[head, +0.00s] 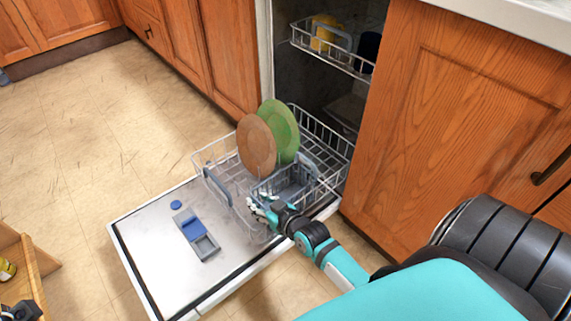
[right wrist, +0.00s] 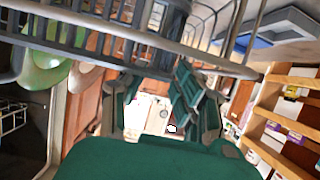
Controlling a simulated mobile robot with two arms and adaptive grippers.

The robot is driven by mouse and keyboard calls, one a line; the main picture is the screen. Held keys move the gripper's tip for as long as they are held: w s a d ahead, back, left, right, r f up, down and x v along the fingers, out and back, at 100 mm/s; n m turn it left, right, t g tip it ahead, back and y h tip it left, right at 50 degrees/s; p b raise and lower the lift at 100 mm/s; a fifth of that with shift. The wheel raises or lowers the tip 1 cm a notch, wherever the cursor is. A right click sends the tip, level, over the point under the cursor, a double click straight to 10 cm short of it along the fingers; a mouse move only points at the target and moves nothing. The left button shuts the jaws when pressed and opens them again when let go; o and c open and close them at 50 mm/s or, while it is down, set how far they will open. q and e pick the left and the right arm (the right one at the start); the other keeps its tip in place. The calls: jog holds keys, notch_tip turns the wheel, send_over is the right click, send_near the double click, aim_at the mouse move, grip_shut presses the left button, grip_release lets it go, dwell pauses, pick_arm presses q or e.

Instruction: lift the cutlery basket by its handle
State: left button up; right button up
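The grey cutlery basket (head: 285,184) sits in the right front part of the pulled-out lower dishwasher rack (head: 218,152). What looks like its raised handle (head: 308,161) shows at its right end. My right gripper (head: 258,208) is at the front of the rack, beside and below the basket in the picture. In the right wrist view its two dark green fingers (right wrist: 160,105) are apart with nothing between them. The slatted basket (right wrist: 75,38) is at the top left there, behind rack wires. I cannot tell whether the gripper touches the wires. My left gripper is not in view.
A brown plate (head: 256,146) and a green plate (head: 281,131) stand in the rack behind the basket. The open dishwasher door (head: 158,255) lies flat under the rack. An upper rack (head: 330,50) holds a yellow item. A wooden cabinet (head: 455,130) stands right.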

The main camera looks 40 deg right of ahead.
jog(key=x, duration=0.2)
jog(key=shift+w+f+b, duration=0.25)
jog(key=shift+b, duration=0.15)
grip_shut()
jog(key=shift+r, duration=0.1)
